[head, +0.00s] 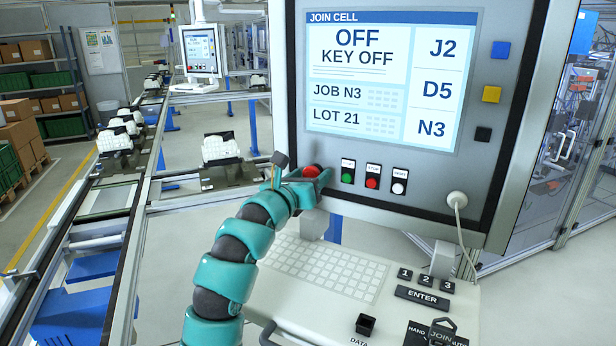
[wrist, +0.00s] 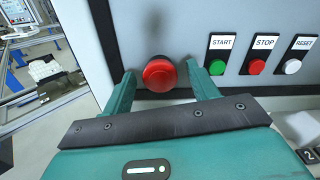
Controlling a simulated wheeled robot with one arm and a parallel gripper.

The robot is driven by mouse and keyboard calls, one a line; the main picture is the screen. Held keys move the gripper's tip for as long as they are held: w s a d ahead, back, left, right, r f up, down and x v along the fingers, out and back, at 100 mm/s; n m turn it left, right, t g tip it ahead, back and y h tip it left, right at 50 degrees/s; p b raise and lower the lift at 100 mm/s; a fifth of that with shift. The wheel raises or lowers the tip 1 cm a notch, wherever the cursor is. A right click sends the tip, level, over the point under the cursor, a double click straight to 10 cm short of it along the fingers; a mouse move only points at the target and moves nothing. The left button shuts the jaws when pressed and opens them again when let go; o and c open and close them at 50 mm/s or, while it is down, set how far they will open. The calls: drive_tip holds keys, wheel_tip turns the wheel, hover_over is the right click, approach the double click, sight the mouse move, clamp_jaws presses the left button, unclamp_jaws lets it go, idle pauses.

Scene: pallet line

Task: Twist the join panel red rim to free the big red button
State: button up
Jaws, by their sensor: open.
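The big red button (head: 312,171) sits low on the left of the join panel (head: 400,190), left of the start, stop and reset buttons. In the wrist view the red button (wrist: 159,75) shows as a round red cap with a darker rim. My gripper (head: 308,182) is at the panel face, open, with one finger on each side of the button. In the wrist view the fingers of my gripper (wrist: 162,82) stand apart from the cap, with a gap on both sides. The panel screen (head: 390,80) reads OFF, KEY OFF.
The green start (head: 347,178), red stop (head: 372,183) and white reset (head: 398,187) buttons lie close to the right of my gripper. A keyboard shelf (head: 330,270) juts out below. A conveyor (head: 130,200) with white parts runs at the left.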

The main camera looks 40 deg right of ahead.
drive_tip(key=c, duration=1)
drive_tip(key=shift+f+m+b, duration=0.2)
drive_tip(key=shift+m+b, duration=0.1)
drive_tip(key=shift+b, duration=0.45)
drive_tip(key=shift+f+b, duration=0.1)
drive_tip(key=shift+b, duration=0.4)
drive_tip(key=m+b, duration=0.2)
drive_tip(key=b, duration=0.1)
drive_tip(key=shift+b, duration=0.3)
drive_tip(key=shift+m+b, duration=0.75)
drive_tip(key=shift+m, duration=0.05)
drive_tip(key=shift+r+m+b, duration=0.25)
drive_tip(key=shift+m+b, duration=0.4)
drive_tip(key=shift+m, duration=0.75)
